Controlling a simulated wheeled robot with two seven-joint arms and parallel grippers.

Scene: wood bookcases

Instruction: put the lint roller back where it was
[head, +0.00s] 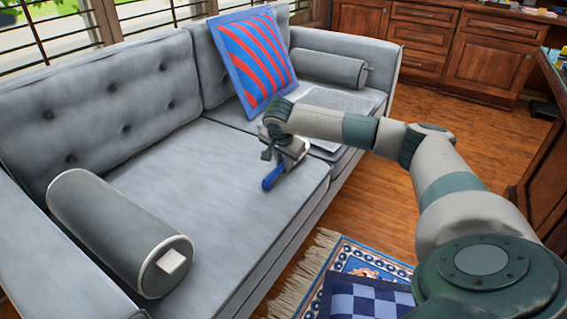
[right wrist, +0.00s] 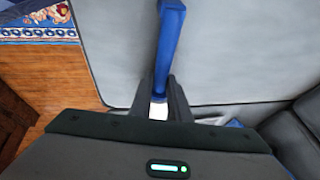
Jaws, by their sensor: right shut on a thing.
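The lint roller (head: 272,179) shows as a blue handle over the grey sofa's seat, near the front edge. In the right wrist view its blue handle (right wrist: 170,40) points away from my gripper, and a white part shows between the fingers. My right gripper (head: 283,160) is shut on the lint roller; its fingers (right wrist: 162,98) also show in the right wrist view. I cannot tell whether the roller touches the seat cushion. The sofa (head: 230,190) has bare seat around it. My left gripper is not in view.
A grey bolster (head: 110,225) lies at the sofa's left end and another (head: 325,68) at the far end. A red and blue striped pillow (head: 254,60) leans on the backrest. A patterned rug (head: 350,260) lies on the wood floor. Wooden cabinets (head: 440,40) stand behind.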

